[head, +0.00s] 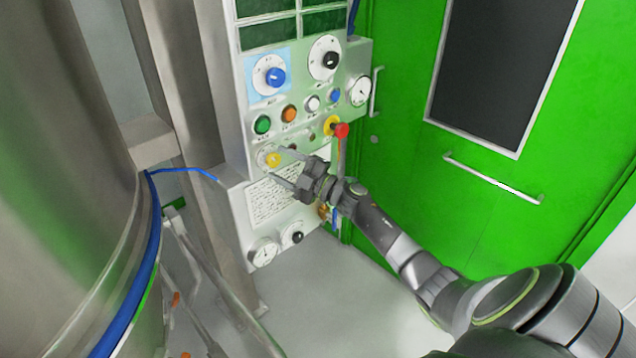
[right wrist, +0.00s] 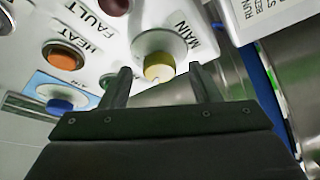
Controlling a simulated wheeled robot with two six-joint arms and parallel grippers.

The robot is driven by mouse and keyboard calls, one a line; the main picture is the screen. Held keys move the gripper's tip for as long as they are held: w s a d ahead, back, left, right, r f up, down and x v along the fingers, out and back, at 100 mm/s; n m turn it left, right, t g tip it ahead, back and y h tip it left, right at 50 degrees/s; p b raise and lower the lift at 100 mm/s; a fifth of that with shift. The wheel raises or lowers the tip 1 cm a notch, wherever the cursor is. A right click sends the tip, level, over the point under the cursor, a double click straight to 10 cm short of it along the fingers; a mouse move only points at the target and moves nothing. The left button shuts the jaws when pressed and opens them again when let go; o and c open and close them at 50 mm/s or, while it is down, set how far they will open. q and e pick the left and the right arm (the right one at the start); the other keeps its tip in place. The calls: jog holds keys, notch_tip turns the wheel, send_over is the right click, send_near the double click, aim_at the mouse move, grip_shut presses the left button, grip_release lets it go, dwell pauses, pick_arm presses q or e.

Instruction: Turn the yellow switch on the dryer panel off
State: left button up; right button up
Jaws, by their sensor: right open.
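The yellow switch (head: 273,159) is a round knob on a pale round base, low on the left of the dryer panel (head: 240,120). In the right wrist view the yellow knob (right wrist: 159,67) sits beside the label MAIN. My right gripper (head: 277,163) is open, its fingers pointing at the panel, one on each side of the yellow knob. In the right wrist view the fingertips (right wrist: 160,72) flank the knob, with visible gaps; I cannot tell whether either touches it. My left gripper is not in view.
Above the switch are green (head: 262,125) and orange (head: 289,114) buttons and a blue dial (head: 275,77). A steel vessel (head: 60,200) fills the left, a green door (head: 430,200) the right.

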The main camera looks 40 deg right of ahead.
jog(key=b+v, duration=0.5)
jog(key=v, duration=1)
jog(key=shift+s, duration=0.25)
jog(key=shift+d, duration=0.2)
jog(key=s+d+f+m+g+h, duration=0.2)
jog(key=s+d+f+m+h, duration=0.15)
jog(key=f, duration=0.85)
jog(key=s+d+f+m+g+h, duration=0.25)
jog(key=f+m+h, duration=0.2)
jog(key=f, duration=0.65)
jog(key=s+d+f+m+g+h, duration=0.1)
jog(key=s+d+f+m+h, duration=0.25)
jog(key=f, duration=0.85)
jog(key=s+a+f+m+g, duration=0.2)
jog(key=s+a+f+g, duration=0.15)
jog(key=s+f, duration=0.55)
jog(key=s+a+f+m+g, duration=0.3)
jog(key=s+a+f, duration=0.2)
jog(key=s+f, duration=0.4)
jog(key=s+a+f+g, duration=0.2)
jog(key=s+a, duration=0.4)
jog(key=s, duration=0.3)
jog(key=s+a+f+m+g+y, duration=0.1)
jog(key=s+a+f+g, duration=0.2)
jog(key=s, duration=0.5)
jog(key=a+f, duration=0.1)
jog(key=a, duration=0.1)
jog(key=shift+s+a+f, duration=0.35)
jog(key=shift+s, duration=0.05)
